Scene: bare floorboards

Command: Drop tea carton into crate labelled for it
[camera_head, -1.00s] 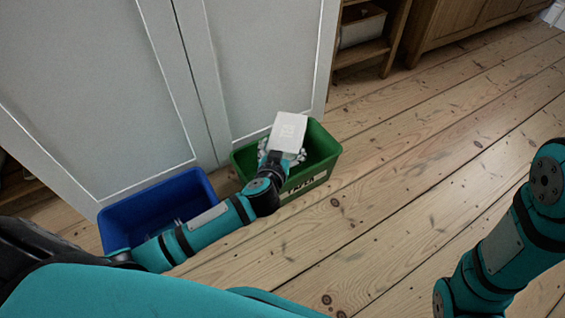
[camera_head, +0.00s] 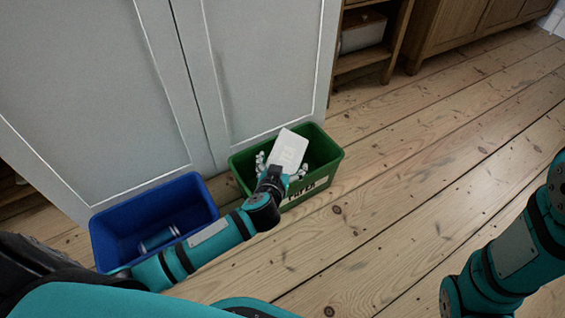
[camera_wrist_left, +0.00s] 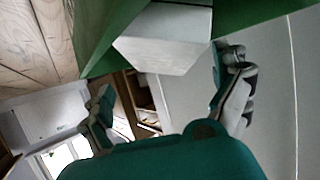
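The tea carton (camera_head: 288,150), a plain white box, is at the green crate (camera_head: 322,182), whose front label reads PAPER. It appears tilted, over or inside the crate's opening; I cannot tell whether it touches the bottom. My left gripper (camera_head: 281,168) is at the crate's opening, with its fingers spread wide on either side. In the left wrist view the carton (camera_wrist_left: 165,45) lies beyond the open fingers (camera_wrist_left: 168,102), apart from them, with green crate walls around it. My right arm shows at the right, but its gripper is out of view.
A blue crate (camera_head: 112,228) with a metal can (camera_head: 159,238) in it stands left of the green one. A grey cabinet (camera_head: 262,70) rises close behind both crates. A wooden shelf (camera_head: 362,62) stands at the back. The floorboards (camera_head: 410,165) to the right are clear.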

